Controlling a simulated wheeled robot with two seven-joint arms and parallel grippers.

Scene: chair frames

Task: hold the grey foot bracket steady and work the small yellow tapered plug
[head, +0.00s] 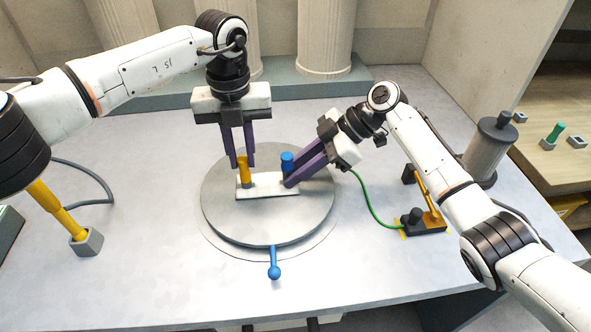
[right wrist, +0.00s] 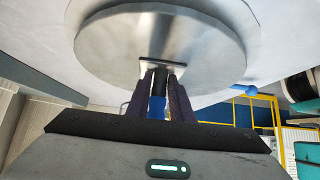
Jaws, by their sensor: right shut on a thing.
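The grey foot bracket (head: 262,193) appears to be the pale flat bar lying on the round turntable. The small yellow tapered plug (head: 245,172) stands upright at its left end. A blue-topped post (head: 287,160) stands at its right end. My left gripper (head: 242,164) points down with its purple fingers on either side of the plug's top; it looks open, and contact is unclear. My right gripper (head: 289,182) comes in slanted from the right, shut on the post. In the right wrist view the post's blue part (right wrist: 157,106) shows between the fingers.
The grey turntable (head: 230,222) has a blue-knobbed lever (head: 274,270) at its front. An orange leg in a grey block (head: 86,243) stands at left. A black and orange device (head: 424,222) with a green cable and a grey spool (head: 486,150) stand at right. The front table is clear.

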